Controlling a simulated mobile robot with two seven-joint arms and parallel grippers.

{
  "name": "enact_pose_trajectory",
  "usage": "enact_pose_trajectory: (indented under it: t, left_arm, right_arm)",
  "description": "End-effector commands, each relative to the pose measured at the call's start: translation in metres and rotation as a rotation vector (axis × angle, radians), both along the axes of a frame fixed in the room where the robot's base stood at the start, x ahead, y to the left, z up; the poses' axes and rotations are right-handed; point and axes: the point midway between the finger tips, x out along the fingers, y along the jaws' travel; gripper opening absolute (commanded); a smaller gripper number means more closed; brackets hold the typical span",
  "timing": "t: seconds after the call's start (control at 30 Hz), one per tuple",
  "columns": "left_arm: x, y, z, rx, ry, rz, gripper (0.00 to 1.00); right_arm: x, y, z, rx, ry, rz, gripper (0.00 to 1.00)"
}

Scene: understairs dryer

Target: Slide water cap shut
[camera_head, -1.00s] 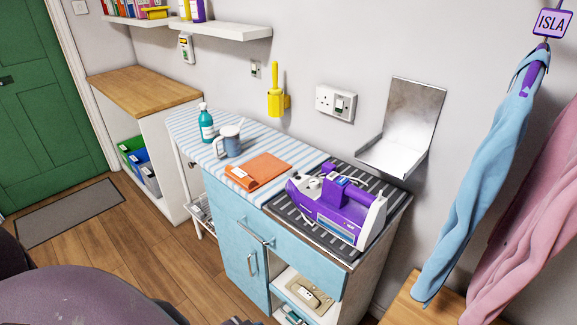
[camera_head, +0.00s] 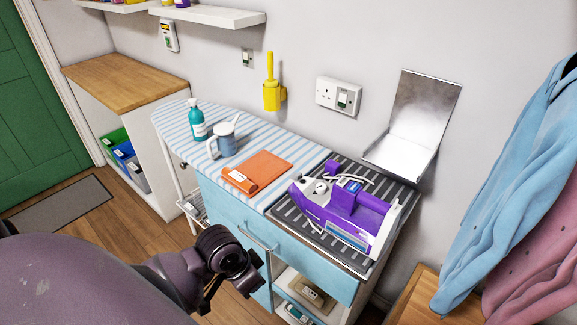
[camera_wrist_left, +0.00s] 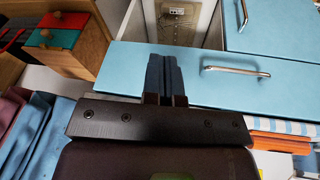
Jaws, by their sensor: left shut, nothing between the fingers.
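A purple and white iron (camera_head: 345,213) lies on a dark ribbed mat (camera_head: 280,226) at the right end of the blue cabinet's top. A small round part (camera_head: 320,187) shows on the white left end of the iron, and a small purple piece (camera_head: 331,168) stands just behind it. I cannot tell which is the water cap or how far it is open. My left arm comes in from the left, low and in front of the cabinet, well apart from the iron. My left gripper (camera_wrist_left: 164,75) is shut and empty in the left wrist view, near the blue drawer fronts. My right gripper is out of view.
A metal holder (camera_head: 411,125) is on the wall behind the iron. Blue and pink clothes (camera_head: 515,185) hang at the right.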

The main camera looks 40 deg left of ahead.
Motion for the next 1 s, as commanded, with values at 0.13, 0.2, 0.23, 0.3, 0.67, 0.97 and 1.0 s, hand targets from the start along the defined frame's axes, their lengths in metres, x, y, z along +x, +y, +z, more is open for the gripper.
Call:
enact_pose_trajectory:
  t: [0.13, 0.2, 0.23, 0.3, 0.67, 0.97, 1.0]
  left_arm:
    - [0.054, 0.032, 0.006, -0.055, 0.023, -0.061, 0.0]
    - [0.082, 0.051, 0.016, -0.092, 0.028, -0.072, 0.0]
    - [0.095, 0.059, 0.023, -0.108, 0.028, -0.071, 0.0]
    - [0.125, 0.082, 0.042, -0.147, 0.024, -0.063, 0.0]
    - [0.231, 0.17, 0.171, -0.335, -0.074, 0.045, 0.0]
    - [0.246, 0.174, 0.183, -0.372, -0.096, 0.064, 0.0]
    - [0.248, 0.172, 0.179, -0.372, -0.096, 0.064, 0.0]
  right_arm:
    - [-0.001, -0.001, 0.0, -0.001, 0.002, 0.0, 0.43]
    - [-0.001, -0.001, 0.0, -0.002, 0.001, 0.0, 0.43]
    - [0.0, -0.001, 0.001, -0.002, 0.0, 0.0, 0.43]
    - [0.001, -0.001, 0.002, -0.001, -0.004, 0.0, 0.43]
    - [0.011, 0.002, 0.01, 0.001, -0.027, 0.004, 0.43]
    - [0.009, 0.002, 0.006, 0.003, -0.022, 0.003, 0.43]
    - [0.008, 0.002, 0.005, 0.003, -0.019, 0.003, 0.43]
